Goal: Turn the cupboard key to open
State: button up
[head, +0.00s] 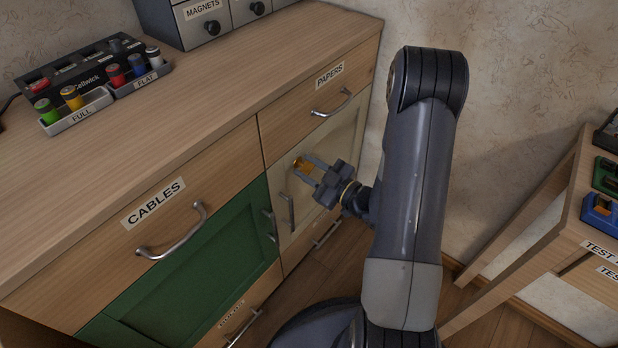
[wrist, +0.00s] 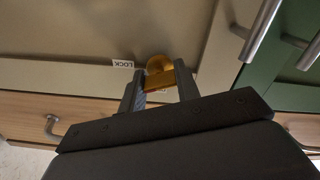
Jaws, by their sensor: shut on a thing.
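The brass-coloured key (head: 301,163) sits at the cream cupboard door (head: 337,150), below the PAPERS drawer. My gripper (head: 308,170) is shut on the key, with a finger on each side of its bow. In the wrist view the key (wrist: 158,76) shows between the two fingertips (wrist: 159,88), close to the door face. A small LOCK label (wrist: 123,63) is on the door beside it. The cream door looks closed in its frame. The key's shaft and the keyhole are hidden, so I cannot tell how far the key is turned.
A vertical handle (head: 288,212) is on the cream door, and a green cupboard door (head: 190,270) with its own handle is to the left. The PAPERS drawer handle (head: 332,104) sticks out above. A side table (head: 560,235) stands at the right.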

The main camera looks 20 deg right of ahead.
jog(key=n+b, duration=0.2)
jog(key=b, duration=0.1)
jog(key=n+b, duration=0.2)
jog(key=b, duration=0.1)
jog(key=shift+f+n, duration=0.3)
jog(key=shift+f, duration=0.1)
jog(key=n+b, duration=0.3)
jog(key=b, duration=0.2)
jog(key=shift+n, duration=0.4)
jog(key=shift+r+n+b, duration=0.25)
jog(key=shift+n+b, duration=0.9)
jog(key=shift+n, duration=0.05)
jog(key=shift+r+n, duration=0.1)
jog(key=shift+n, duration=1.1)
jog(key=o, duration=1)
jog(key=p+v, duration=0.2)
jog(key=v, duration=0.9)
jog(key=shift+w+a, duration=0.1)
jog(key=shift+w, duration=0.05)
